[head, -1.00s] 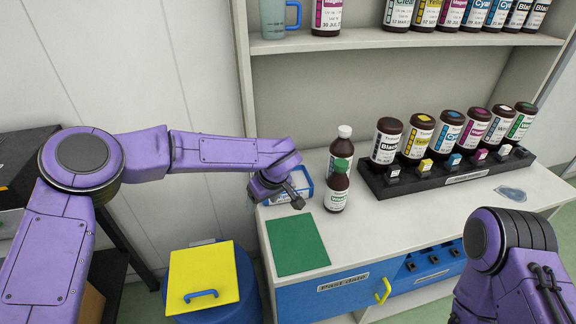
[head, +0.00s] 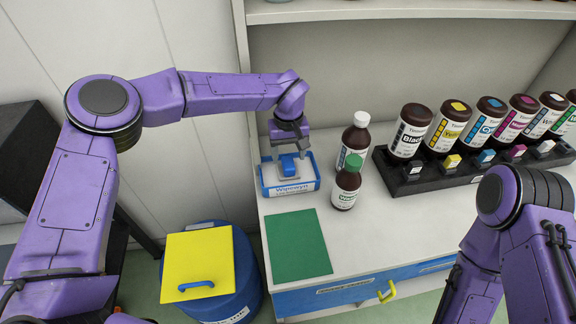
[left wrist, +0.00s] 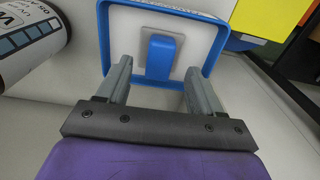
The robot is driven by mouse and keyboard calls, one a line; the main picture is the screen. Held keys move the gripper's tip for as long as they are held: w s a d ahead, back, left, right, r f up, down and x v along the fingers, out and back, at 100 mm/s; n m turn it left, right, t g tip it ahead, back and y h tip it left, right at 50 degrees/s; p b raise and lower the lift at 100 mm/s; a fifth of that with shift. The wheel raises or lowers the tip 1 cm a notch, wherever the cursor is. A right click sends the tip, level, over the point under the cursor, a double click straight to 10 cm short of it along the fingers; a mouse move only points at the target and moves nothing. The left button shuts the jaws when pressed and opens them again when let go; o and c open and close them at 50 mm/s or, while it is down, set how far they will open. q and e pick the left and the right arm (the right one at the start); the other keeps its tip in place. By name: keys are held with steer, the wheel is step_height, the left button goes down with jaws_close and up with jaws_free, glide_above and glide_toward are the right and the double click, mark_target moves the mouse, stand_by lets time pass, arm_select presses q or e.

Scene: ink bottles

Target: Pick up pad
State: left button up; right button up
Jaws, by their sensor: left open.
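The pad, grey-white with a blue grip (head: 288,165), lies inside a blue-rimmed white box (head: 291,187) labelled Wipewyn on the counter. In the left wrist view the blue grip (left wrist: 160,56) stands up from a pale base inside the blue rim (left wrist: 216,48). My left gripper (head: 290,152) points down over the box. Its fingers (left wrist: 160,74) are open, one to each side of the grip in the wrist view, with nothing held between them. Whether they touch the pad I cannot tell. My right arm shows at the right; its gripper is out of view.
A white-capped brown bottle (head: 353,139) and a green-capped one (head: 346,183) stand just right of the box. A green mat (head: 298,246) lies in front. Inverted ink bottles stand in a black rack (head: 440,178). A blue bin with a yellow lid (head: 198,266) is below left.

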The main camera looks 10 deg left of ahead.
mark_target(288, 162)
arm_select(q)
steer(key=f, duration=0.3)
steer(key=f+p, duration=0.1)
steer(key=shift+w+a+f, duration=0.1)
steer(key=shift+w+f, duration=0.25)
steer(key=shift+s+r, duration=0.1)
steer(key=shift+s, duration=0.15)
steer(key=shift+c, duration=1.2)
steer(key=c, duration=0.8)
arm_select(e)
steer(key=shift+w+r, duration=0.3)
steer(key=shift+r, duration=0.3)
